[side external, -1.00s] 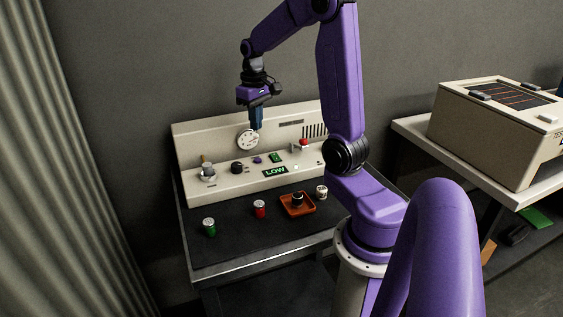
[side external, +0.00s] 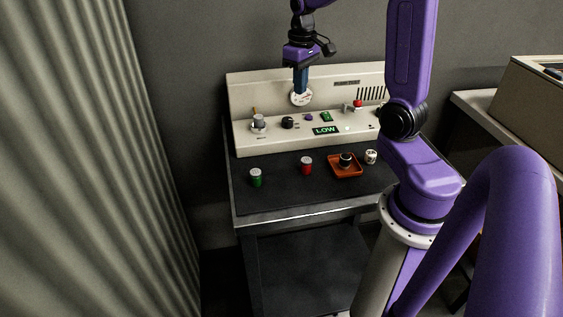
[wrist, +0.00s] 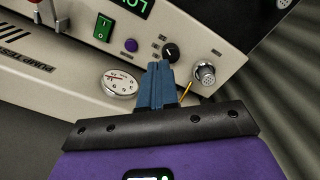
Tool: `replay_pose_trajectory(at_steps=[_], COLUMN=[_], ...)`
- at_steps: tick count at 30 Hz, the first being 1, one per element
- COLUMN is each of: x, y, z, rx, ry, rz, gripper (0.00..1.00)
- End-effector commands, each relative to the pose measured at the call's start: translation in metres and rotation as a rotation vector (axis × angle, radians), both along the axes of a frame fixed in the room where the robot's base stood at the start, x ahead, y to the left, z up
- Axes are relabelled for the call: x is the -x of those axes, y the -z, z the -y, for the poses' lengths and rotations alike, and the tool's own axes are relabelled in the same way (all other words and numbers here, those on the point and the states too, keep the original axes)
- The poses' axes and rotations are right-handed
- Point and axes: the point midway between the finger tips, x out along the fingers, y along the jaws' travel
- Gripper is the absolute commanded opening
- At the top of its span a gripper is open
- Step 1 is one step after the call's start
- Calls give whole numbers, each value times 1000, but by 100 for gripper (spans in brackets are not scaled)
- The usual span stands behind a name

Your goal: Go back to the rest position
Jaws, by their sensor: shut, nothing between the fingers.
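A green can (side external: 256,179), a red can (side external: 306,166), an orange tray (side external: 345,173) with a dark round part and a white cup (side external: 371,157) stand on the dark bench. The ledge carries a lit LOW display (side external: 326,130), a red knob (side external: 358,104) and a silver knob (side external: 259,122). A curtain hangs left.

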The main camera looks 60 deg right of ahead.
Motion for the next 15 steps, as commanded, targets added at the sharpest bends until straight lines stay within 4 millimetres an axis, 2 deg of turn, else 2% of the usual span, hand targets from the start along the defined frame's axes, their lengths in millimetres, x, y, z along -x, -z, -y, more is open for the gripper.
replay_pose_trajectory(at_steps=[1,6,11,15], x=[2,17,40,67], y=[-1,-1,0,1], z=[-19,-74,-119,-152], rx=[0,0,-1,-2], ry=[-60,-239,-408,-556], rz=[2,7,11,13], gripper=[0,0,0,0])
